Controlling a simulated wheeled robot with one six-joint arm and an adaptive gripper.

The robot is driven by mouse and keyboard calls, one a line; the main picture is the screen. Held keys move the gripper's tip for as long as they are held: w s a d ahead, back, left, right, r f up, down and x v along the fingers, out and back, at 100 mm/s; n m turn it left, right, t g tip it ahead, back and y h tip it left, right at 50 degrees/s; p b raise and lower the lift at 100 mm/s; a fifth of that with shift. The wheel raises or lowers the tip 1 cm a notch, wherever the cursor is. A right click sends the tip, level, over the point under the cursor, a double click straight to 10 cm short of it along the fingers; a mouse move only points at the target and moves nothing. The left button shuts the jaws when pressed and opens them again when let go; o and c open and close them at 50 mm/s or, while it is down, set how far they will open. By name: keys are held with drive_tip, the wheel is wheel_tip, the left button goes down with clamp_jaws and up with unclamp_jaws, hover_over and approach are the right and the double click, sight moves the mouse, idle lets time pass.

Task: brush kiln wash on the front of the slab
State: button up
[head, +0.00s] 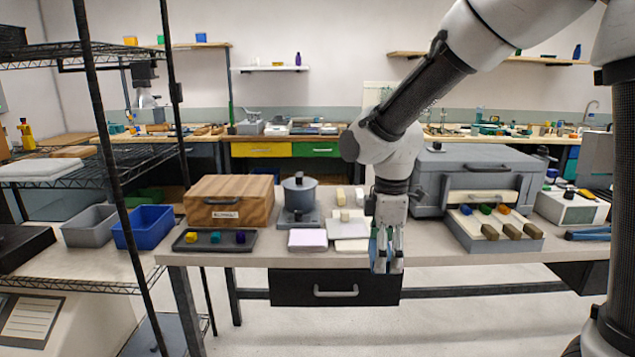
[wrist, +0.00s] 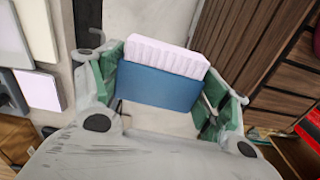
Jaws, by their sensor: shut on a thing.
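My gripper (head: 386,264) points down at the table's front edge. It is shut on a wide brush, with its green pads on both ends of the blue handle (wrist: 155,86) in the wrist view. The brush's pale, ridged bristles (wrist: 166,56) point away from the wrist. In the head view only a sliver of blue shows between the fingers. Pale flat slabs (head: 350,231) lie on the table just left of my gripper, apart from it. A pale pink slab (head: 307,239) lies further left. I cannot tell which one is the task's slab.
A grey pot (head: 299,193) stands behind the pink slab, beside a wooden box (head: 228,201). A dark tray (head: 214,248) holds small coloured blocks. A large grey kiln-like box (head: 480,171) stands right of my gripper, with a rack of blocks before it. A drawer (head: 335,287) hangs below the tabletop.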

sight(374, 244)
drive_tip(key=shift+w+f+m, duration=0.1)
drive_tip(key=shift+w+m, duration=0.15)
drive_tip(key=shift+m, duration=0.05)
drive_tip(key=w+m, duration=0.1)
drive_tip(key=a+m, duration=0.1)
drive_tip(key=m, duration=0.1)
drive_tip(key=shift+w+a, duration=0.15)
drive_tip(key=shift+w, duration=0.25)
drive_tip(key=w+m, duration=0.1)
drive_tip(key=w+f+m, duration=0.1)
drive_tip(key=m, duration=0.1)
drive_tip(key=w+f+m, duration=0.1)
drive_tip(key=shift+w+m, duration=0.2)
drive_tip(key=shift+m, duration=0.1)
drive_tip(key=w+d+f+m, duration=0.2)
drive_tip(key=d+f+m, duration=0.2)
drive_tip(key=d+f, duration=0.3)
drive_tip(key=w+d+f+m, duration=0.3)
drive_tip(key=d+f+m, duration=0.2)
drive_tip(key=d, duration=0.5)
wheel_tip(374, 244, down, 3)
drive_tip(key=shift+r, duration=0.2)
